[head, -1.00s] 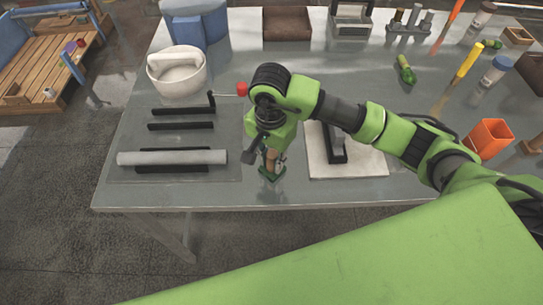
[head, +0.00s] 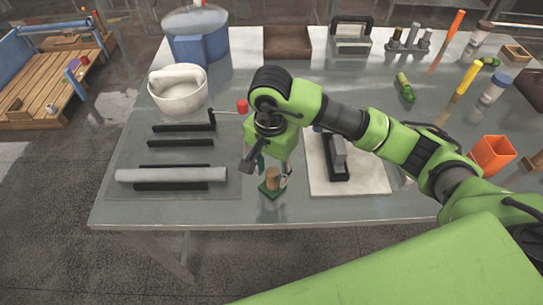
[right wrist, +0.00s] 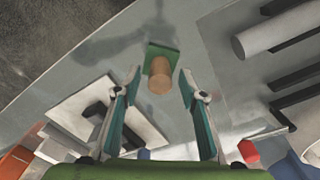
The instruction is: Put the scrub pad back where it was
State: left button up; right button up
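The scrub pad (head: 269,190) is a small green square with a round wooden handle on top. It sits on the grey table near the front edge, handle up. In the right wrist view the scrub pad (right wrist: 160,78) shows between the open fingers, beyond the tips. My right gripper (head: 275,166) is open and empty, just above the pad's handle. In the right wrist view both fingers of the right gripper (right wrist: 160,72) stand apart with a gap to the handle on each side. My left gripper is not in view.
Left of the pad is a flat mat with dark bars and a grey roller (head: 172,175). To its right is a white board (head: 368,182) with a black device. A white bowl (head: 178,97) and an orange container (head: 491,155) stand farther off. Bare table surrounds the pad.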

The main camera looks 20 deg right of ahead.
notch_tip(320, 180, up, 9)
jog(key=shift+a+b, duration=0.1)
jog(key=shift+b, duration=0.8)
jog(key=shift+f, duration=0.1)
